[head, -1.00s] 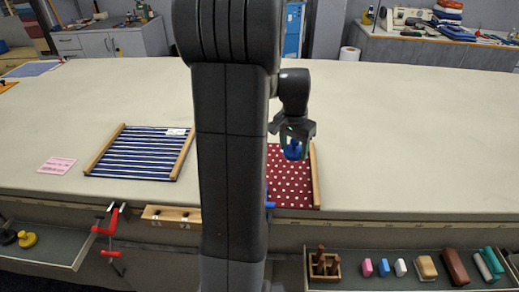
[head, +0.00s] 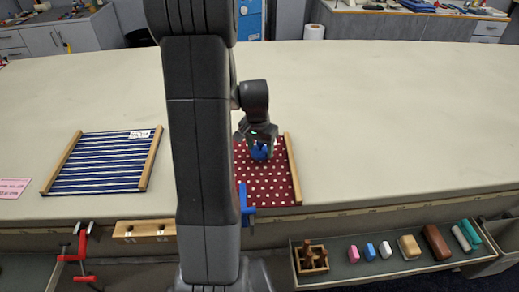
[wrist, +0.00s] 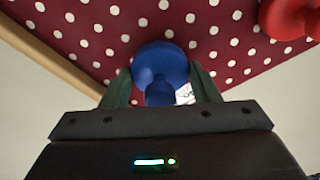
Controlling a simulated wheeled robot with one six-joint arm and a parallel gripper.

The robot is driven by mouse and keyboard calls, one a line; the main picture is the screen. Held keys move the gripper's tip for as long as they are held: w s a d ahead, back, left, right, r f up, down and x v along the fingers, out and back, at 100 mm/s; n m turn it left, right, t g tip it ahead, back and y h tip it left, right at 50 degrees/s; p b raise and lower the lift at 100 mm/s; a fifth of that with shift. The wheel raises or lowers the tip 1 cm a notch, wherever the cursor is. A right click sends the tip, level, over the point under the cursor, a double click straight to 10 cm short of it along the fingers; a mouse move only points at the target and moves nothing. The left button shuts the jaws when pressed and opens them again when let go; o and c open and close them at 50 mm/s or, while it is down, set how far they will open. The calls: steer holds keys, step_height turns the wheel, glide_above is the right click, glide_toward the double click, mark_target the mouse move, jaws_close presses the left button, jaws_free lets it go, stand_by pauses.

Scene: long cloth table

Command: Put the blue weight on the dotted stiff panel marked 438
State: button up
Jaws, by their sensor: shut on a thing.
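The blue weight (head: 259,152) is a rounded knob shape, held between the fingers of my gripper (head: 259,148). In the wrist view the blue weight (wrist: 160,68) sits between the green-grey fingertips (wrist: 160,88). The dotted panel (head: 272,190), dark red with white dots and a wooden rail on its right side, lies under my gripper. My arm hides its left part in the head view. In the wrist view a white label (wrist: 184,94) on the panel is mostly hidden, so its number is unreadable. I cannot tell whether the weight touches the panel.
A red rounded object (wrist: 290,16) is on or over the panel in the wrist view. A blue clamp (head: 245,205) is at the table's front edge by the panel. A striped panel (head: 105,162) and pink card (head: 12,187) lie left. The table right is clear.

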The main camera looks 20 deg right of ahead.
mark_target(258, 152)
steer(key=shift+f, duration=0.6)
steer(key=shift+f, duration=0.25)
steer(key=o, duration=1.3)
steer(key=shift+r, duration=0.1)
steer(key=shift+r, duration=0.6)
steer(key=r, duration=0.7)
steer(key=s+a+r, duration=0.1)
steer(key=r, duration=0.3)
